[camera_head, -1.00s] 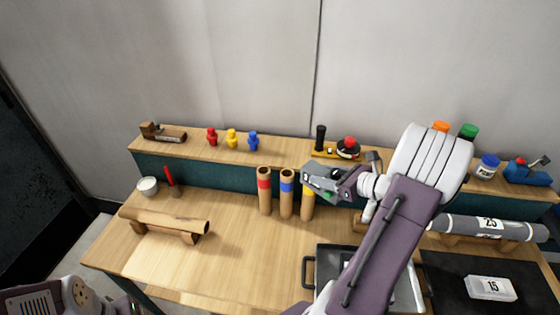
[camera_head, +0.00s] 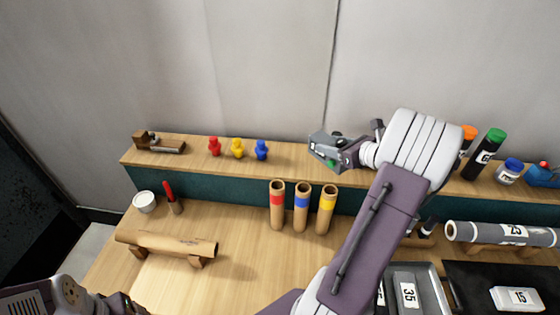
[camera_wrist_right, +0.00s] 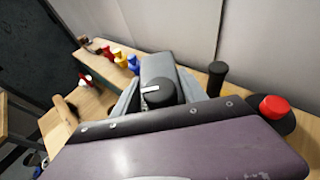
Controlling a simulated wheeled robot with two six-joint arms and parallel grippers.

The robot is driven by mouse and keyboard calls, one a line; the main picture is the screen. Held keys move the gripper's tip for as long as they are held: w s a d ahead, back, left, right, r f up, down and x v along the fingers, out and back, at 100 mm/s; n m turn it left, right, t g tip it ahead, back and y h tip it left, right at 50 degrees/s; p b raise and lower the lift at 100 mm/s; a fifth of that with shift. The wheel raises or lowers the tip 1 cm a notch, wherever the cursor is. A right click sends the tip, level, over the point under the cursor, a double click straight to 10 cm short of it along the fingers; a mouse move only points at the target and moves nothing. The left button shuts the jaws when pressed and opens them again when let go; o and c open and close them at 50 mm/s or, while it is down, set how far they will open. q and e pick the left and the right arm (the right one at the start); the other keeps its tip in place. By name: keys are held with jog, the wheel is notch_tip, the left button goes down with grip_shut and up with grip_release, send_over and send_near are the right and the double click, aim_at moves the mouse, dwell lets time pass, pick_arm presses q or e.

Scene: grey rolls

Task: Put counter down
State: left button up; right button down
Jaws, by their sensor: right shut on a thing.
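My right gripper (camera_head: 326,150) is raised over the back shelf, to the right of the small coloured pieces. It is shut on a small grey thing with a round black part and a white mark, which looks like the counter (camera_wrist_right: 158,88). The fingers flank it in the right wrist view, and its lower part is hidden by my gripper's body. In the head view, the hand mostly hides it. My left arm shows at the bottom left edge of the head view; its fingers cannot be made out.
The shelf (camera_head: 290,158) holds red, yellow and blue pieces (camera_head: 237,148). A black handle (camera_wrist_right: 217,78) and red-topped round thing (camera_wrist_right: 275,108) stand right of the held thing. Three banded tubes (camera_head: 302,210) stand below.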

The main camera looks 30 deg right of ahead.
aim_at(314, 156)
jog(key=shift+w+a, duration=0.1)
jog(key=shift+w, duration=0.85)
jog(key=shift+w+a+f, duration=1.15)
jog(key=shift+a, duration=0.05)
jog(key=w+a+f, duration=0.1)
jog(key=w+f, duration=0.1)
jog(key=w+a+f+p, duration=0.1)
jog(key=w+f, duration=0.1)
jog(key=f, duration=0.1)
jog(key=w+a+f, duration=0.1)
jog(key=w+f, duration=0.1)
jog(key=f, duration=0.1)
jog(key=shift+w+f+p, duration=0.2)
jog(key=shift+w+p, duration=0.15)
jog(key=shift+w+f, duration=0.15)
jog(key=shift+w, duration=0.05)
jog(key=shift+s+b, duration=0.2)
jog(key=shift+b, duration=0.1)
jog(key=c, duration=1)
grip_release()
jog(key=shift+a, duration=0.1)
jog(key=o, duration=0.4)
pick_arm(q)
jog(key=shift+w+r, duration=0.4)
jog(key=shift+r, duration=0.25)
pick_arm(e)
jog(key=shift+f, duration=0.1)
